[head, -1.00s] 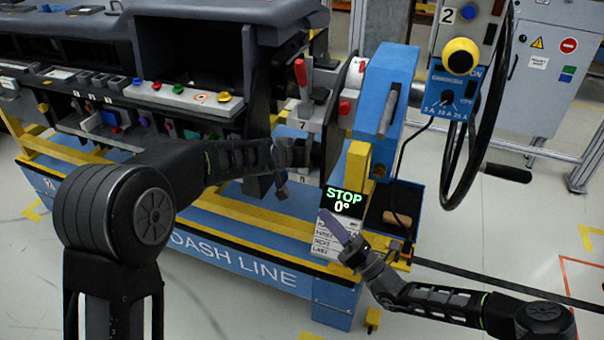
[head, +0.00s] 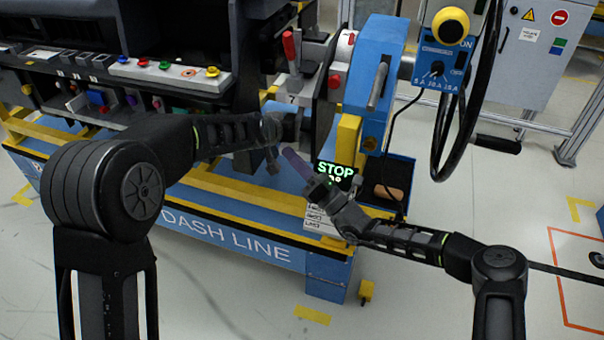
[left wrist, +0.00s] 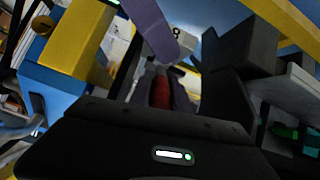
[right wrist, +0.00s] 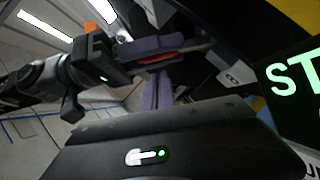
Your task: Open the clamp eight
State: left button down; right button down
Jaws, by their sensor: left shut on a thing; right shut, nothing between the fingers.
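Clamp eight's number plate, a small plate with an 8 (left wrist: 177,33), shows in the left wrist view. A red handle (left wrist: 160,90) lies between my left gripper's fingers (left wrist: 170,98), which are shut on it. The right wrist view also shows the red handle (right wrist: 160,59) between purple finger pads. In the head view my left gripper (head: 272,162) hides the clamp, below the upright red lever (head: 290,50) marked 7. My right gripper (head: 288,154) is shut and empty, its purple fingers pointing up and left close to the left gripper. Whether the two grippers touch, I cannot tell.
A STOP display (head: 335,170) stands right behind my right gripper, its second line partly covered. A yellow block (head: 348,138) and a blue frame (head: 372,85) rise above it. A handwheel (head: 440,130) hangs at right. The dashboard (head: 185,75) fills the upper left.

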jog(key=shift+w+r, duration=0.7)
jog(key=shift+r, duration=0.15)
pick_arm(q)
jog(key=shift+d, duration=0.15)
pick_arm(e)
jog(key=shift+w+d+r, duration=0.1)
jog(key=shift+w+r, duration=0.1)
jog(key=shift+r, duration=0.25)
jog(key=shift+w+d+r, duration=0.1)
jog(key=shift+w+r, duration=0.05)
jog(key=shift+r, duration=0.25)
pick_arm(q)
jog(key=c, duration=1.6)
grip_release()
jog(key=o, duration=0.4)
jog(key=shift+f, duration=0.15)
jog(key=shift+c, duration=0.2)
pick_arm(e)
jog(key=shift+a+f, duration=0.1)
jog(key=shift+a, duration=0.05)
pick_arm(q)
jog(key=shift+a, duration=0.2)
pick_arm(e)
jog(key=shift+f, duration=0.1)
